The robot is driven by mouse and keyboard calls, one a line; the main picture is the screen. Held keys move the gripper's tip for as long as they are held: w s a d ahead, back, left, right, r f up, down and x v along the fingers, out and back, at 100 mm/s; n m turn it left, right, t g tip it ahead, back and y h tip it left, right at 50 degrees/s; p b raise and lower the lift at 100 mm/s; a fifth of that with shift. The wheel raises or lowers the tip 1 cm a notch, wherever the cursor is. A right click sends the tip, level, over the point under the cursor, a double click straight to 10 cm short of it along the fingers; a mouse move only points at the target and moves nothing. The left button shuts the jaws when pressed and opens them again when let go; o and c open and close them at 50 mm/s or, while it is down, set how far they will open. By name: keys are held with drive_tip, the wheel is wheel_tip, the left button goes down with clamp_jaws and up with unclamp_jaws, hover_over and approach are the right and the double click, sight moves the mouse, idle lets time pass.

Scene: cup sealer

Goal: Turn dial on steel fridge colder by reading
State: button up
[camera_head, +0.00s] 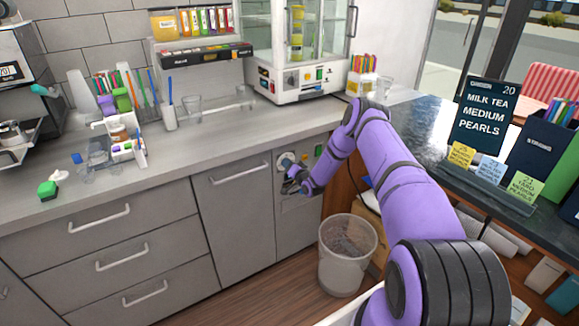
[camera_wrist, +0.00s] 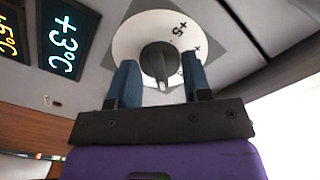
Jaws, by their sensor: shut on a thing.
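The dial (camera_head: 286,160) is on the grey front panel under the counter. In the wrist view it is a white disc (camera_wrist: 128,45) with a dark knob (camera_wrist: 159,62) and printed marks, one reading +5. My gripper (camera_wrist: 159,72) has its two blue fingers on either side of the knob, shut on it. In the head view my gripper (camera_head: 295,180) is at the panel and partly hides it. In the wrist view a display with cyan digits (camera_wrist: 64,43) reads +3°C, tilted. An orange display (camera_wrist: 8,38) beside it is cut off and seems to read +5°C.
A waste bin (camera_head: 347,255) stands on the floor just right of the panel, below my arm. Grey drawers and a cabinet door (camera_head: 235,220) lie to the left. The counter (camera_head: 220,135) above holds cups, straws and a glass-sided machine (camera_head: 300,50).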

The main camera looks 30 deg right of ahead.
drive_tip(key=shift+f+m, duration=0.1)
drive_tip(key=shift+m, duration=0.5)
drive_tip(key=o, duration=0.9)
drive_tip(key=shift+s, duration=0.1)
drive_tip(key=s, duration=1)
drive_tip(key=shift+s+d, duration=0.2)
drive_tip(key=shift+s, duration=0.15)
